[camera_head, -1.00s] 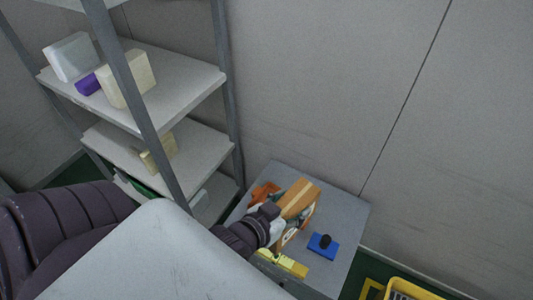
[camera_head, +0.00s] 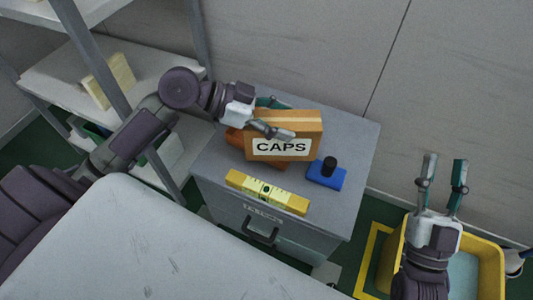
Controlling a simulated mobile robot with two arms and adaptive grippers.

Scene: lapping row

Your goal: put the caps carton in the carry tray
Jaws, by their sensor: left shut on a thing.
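The caps carton (camera_head: 305,126) is an orange-brown box with a lighter tape stripe and a white label reading CAPS. It is over the grey cabinet top, label side facing me; I cannot tell whether it still touches the top. My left gripper (camera_head: 279,118) comes in from the left and is shut on the carton, one finger across its front face. My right gripper (camera_head: 445,167) is open and empty, fingers pointing up the picture, above a yellow open tray (camera_head: 493,246) at lower right, which looks like the carry tray. My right arm hides part of its inside.
On the grey cabinet (camera_head: 345,160) lie a yellow level (camera_head: 267,192), a blue block with a black knob (camera_head: 326,174) and an orange thing (camera_head: 235,138), partly hidden by the carton. A shelf rack (camera_head: 85,65) stands at left. Yellow floor marking (camera_head: 368,262) borders the tray.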

